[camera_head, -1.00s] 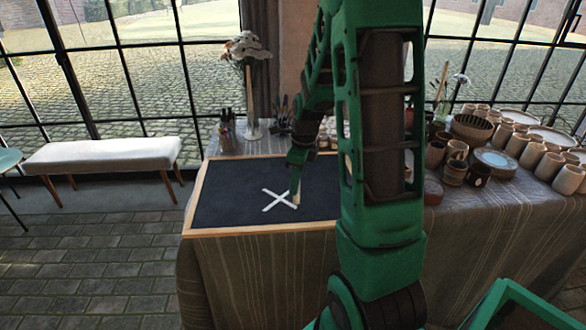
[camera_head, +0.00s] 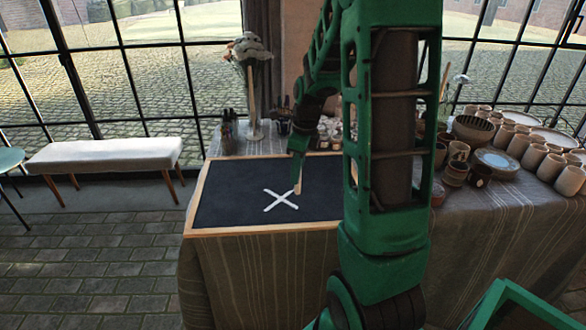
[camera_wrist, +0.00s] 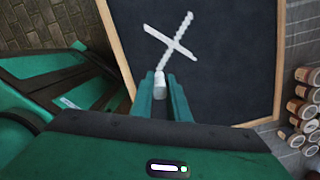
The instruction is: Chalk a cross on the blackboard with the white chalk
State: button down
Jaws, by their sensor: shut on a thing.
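The blackboard (camera_head: 230,205) lies flat on the cloth-covered table, dark with a light wooden frame. A white chalk cross (camera_head: 280,200) of two crossing strokes is drawn on it; the cross also shows in the wrist view (camera_wrist: 172,42). My gripper (camera_head: 298,178) is over the board, just up and right of the cross. In the wrist view my gripper (camera_wrist: 161,90) is shut on the white chalk (camera_wrist: 160,80), whose tip shows between the fingers near the end of one stroke. I cannot tell whether the chalk touches the board.
Several cups (camera_head: 550,170), a bowl (camera_head: 473,130) and plates (camera_head: 496,162) stand on the table at the right. A flower vase (camera_head: 253,100) and brush pots (camera_head: 228,133) stand behind the board. A bench (camera_head: 105,154) is at the left.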

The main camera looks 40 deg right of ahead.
jog(key=shift+r, duration=0.95)
